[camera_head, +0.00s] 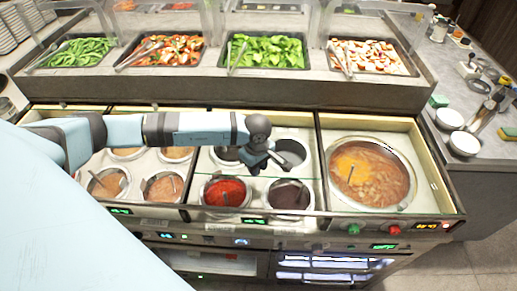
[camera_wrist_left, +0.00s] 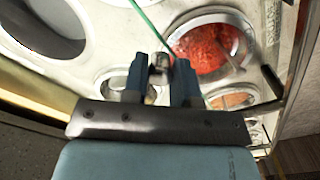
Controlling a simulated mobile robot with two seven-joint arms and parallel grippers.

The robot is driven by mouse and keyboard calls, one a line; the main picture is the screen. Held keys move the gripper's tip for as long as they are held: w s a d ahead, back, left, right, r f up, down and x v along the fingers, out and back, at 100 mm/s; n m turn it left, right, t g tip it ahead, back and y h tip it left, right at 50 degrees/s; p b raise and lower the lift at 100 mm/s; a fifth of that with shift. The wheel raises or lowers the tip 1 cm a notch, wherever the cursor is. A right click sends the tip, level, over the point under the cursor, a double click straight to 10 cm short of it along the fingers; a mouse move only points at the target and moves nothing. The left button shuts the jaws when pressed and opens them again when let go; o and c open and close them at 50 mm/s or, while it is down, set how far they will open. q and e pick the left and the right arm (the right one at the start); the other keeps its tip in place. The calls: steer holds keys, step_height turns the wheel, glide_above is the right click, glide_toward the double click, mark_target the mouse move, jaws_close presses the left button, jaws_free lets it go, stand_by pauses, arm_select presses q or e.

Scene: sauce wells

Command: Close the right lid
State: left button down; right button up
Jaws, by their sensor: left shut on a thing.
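A clear glass lid, seen mainly as a thin green edge (camera_head: 225,177), lies across the middle bay of sauce wells in the head view. Its green edge also shows in the left wrist view (camera_wrist_left: 149,22), running to my fingertips. My left gripper (camera_head: 277,160) is over this bay, above the red sauce well (camera_head: 226,193) and the dark sauce well (camera_head: 288,197). In the left wrist view my left gripper (camera_wrist_left: 160,72) has its fingers close together, seemingly on the lid; the exact grip point is hard to see. My right gripper is not in view.
A large soup pot (camera_head: 400,165) fills the right bay. More sauce wells (camera_head: 108,182) with ladles are at the left. Salad trays (camera_head: 266,50) stand on a raised shelf behind. White bowls (camera_head: 465,144) sit on the right counter.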

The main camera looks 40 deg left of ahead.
arm_select(q)
steer(key=s+d, duration=0.3)
steer(key=s, duration=0.2)
steer(key=shift+s+d, duration=0.2)
steer(key=c, duration=0.9)
jaws_free()
steer(key=shift+r, duration=0.1)
step_height(320, 180, up, 14)
steer(key=shift+f+b, duration=0.15)
steer(key=shift+b, duration=0.9)
